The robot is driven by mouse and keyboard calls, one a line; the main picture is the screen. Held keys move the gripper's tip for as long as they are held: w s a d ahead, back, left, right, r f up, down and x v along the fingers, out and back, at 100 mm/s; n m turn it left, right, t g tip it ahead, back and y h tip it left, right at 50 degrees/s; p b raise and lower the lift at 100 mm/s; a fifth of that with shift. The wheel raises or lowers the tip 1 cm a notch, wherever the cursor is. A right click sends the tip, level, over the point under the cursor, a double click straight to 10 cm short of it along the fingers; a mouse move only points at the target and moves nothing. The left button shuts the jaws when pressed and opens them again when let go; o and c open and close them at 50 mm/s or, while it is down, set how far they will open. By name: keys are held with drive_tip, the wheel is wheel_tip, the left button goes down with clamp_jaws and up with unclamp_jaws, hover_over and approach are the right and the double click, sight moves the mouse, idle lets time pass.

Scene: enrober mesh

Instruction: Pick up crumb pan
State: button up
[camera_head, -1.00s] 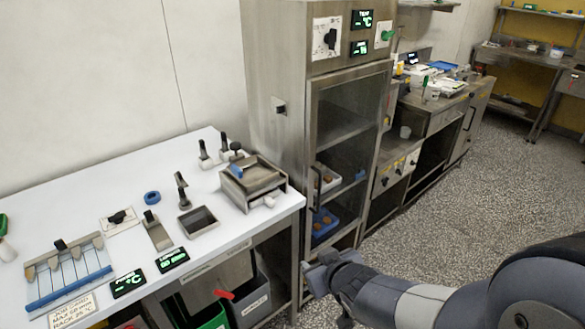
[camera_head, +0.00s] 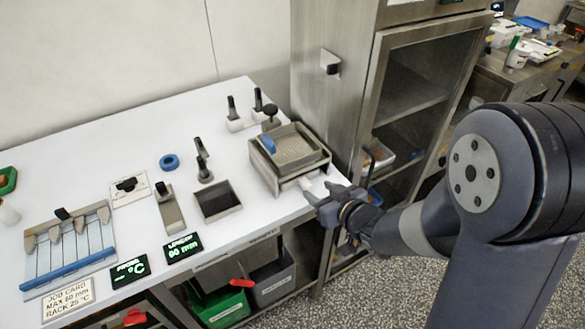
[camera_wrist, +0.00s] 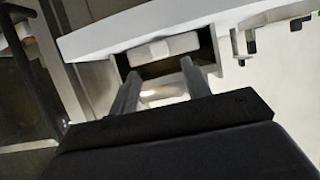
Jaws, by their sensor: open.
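My gripper (camera_head: 318,193) is open at the front right corner of the white table, close to the metal mesh unit (camera_head: 291,159). A pale block-like handle (camera_head: 305,184) shows low on the unit's front. In the wrist view my two open fingers (camera_wrist: 160,68) point toward a pale block (camera_wrist: 163,48) in a dark metal opening; nothing is held between them. An open, empty grey metal pan (camera_head: 218,213) sits on the table left of the unit. I cannot tell whether the crumb pan is this pan or the part with the pale handle.
A tall steel cabinet (camera_head: 345,110) with a glass door stands right behind the mesh unit. Black-handled tools (camera_head: 204,160), a blue ring (camera_head: 169,161) and a blue-edged rack (camera_head: 70,255) lie on the table. A green bin (camera_head: 222,309) and a grey bin (camera_head: 275,280) stand below.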

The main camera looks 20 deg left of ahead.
sight(308, 185)
drive_tip(key=shift+p+x, duration=0.4)
drive_tip(key=shift+x, duration=2.25)
drive_tip(key=shift+s+f, duration=0.1)
drive_tip(key=shift+s, duration=0.05)
drive_tip(key=shift+c, duration=0.3)
clamp_jaws()
